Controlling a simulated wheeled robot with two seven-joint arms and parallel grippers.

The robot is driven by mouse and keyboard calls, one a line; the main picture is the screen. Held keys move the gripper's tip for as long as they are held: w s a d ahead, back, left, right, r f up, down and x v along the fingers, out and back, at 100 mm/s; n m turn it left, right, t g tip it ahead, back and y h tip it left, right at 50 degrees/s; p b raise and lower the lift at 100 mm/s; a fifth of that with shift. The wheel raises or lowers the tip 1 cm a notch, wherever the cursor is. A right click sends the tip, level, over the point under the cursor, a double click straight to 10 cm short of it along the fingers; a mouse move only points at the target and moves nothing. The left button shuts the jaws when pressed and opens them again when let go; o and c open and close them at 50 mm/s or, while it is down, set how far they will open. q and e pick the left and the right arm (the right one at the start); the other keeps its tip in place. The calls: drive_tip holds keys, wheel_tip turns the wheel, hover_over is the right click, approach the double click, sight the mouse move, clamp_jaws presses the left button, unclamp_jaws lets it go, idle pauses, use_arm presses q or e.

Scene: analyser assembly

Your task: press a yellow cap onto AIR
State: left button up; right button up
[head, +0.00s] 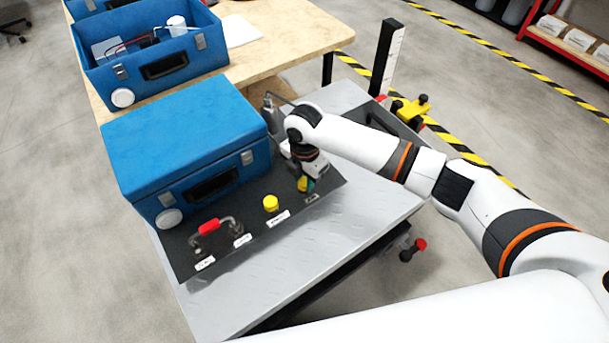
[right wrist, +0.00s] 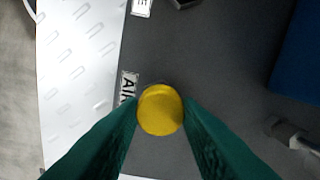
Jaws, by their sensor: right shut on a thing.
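My right gripper (head: 306,186) points down at the far right end of the dark panel, beside the blue case. Its green fingers are shut on a yellow cap (right wrist: 161,109), whose round top shows between the fingertips in the right wrist view. The white AIR label (right wrist: 128,88) lies on the panel right beside the cap. It also shows in the head view (head: 312,197), too small to read. The port under the cap is hidden, so I cannot tell whether the cap touches it. My left gripper is not in view.
Another yellow cap (head: 270,203) sits on the neighbouring port. The closed blue case (head: 185,140) stands behind the panel. The metal cart top (head: 300,245) in front is clear.

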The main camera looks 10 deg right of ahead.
drive_tip(key=o, duration=1)
drive_tip(key=shift+f, duration=0.1)
wheel_tip(320, 180, up, 12)
